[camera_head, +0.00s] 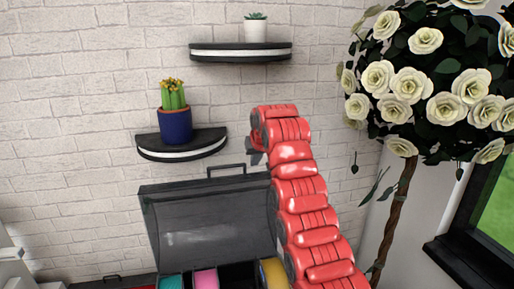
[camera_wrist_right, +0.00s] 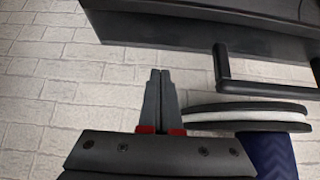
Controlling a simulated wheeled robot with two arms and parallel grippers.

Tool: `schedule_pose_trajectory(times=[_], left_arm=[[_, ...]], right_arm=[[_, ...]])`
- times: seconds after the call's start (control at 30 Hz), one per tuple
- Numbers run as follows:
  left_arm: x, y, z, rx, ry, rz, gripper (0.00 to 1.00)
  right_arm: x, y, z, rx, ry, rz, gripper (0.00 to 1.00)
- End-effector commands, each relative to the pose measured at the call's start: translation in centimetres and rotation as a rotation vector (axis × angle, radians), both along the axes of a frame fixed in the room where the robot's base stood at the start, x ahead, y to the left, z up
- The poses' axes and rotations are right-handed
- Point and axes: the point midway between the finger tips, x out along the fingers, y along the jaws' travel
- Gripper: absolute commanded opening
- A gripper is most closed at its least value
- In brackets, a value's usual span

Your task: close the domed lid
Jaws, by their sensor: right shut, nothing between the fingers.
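The domed lid (camera_head: 205,222) is dark and see-through. It stands raised at the back of an open box, with a dark bar handle (camera_head: 238,169) on its upper edge. In the right wrist view the lid (camera_wrist_right: 205,22) is a dark panel across the top, with its handle (camera_wrist_right: 224,70) right of the fingers. My right gripper (camera_head: 254,152) is just above the lid's upper right, beside the handle and apart from it. In the right wrist view its fingertips (camera_wrist_right: 160,76) are together and empty. My left gripper is not in view.
The box holds teal (camera_head: 171,283), pink (camera_head: 205,279) and yellow (camera_head: 273,273) round items. A wall shelf (camera_head: 183,148) with a cactus in a blue pot (camera_head: 175,125) is near the gripper. A higher shelf (camera_head: 240,53) holds a small plant. A white rose tree (camera_head: 425,90) stands right of my arm.

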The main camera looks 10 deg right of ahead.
Motion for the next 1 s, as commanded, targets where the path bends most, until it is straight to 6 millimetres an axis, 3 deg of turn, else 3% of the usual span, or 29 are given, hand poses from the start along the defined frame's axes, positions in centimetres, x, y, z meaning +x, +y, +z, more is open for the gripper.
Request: schedule_pose_trajectory(times=[0.6, 1.0], left_arm=[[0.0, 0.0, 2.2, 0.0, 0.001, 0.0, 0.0], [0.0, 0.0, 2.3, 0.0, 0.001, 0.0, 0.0]], right_arm=[[-3.4, 0.0, 0.1, 0.0, -0.002, 0.0, 0.0], [-3.8, 0.0, -0.1, 0.0, -0.001, 0.0, 0.0]])
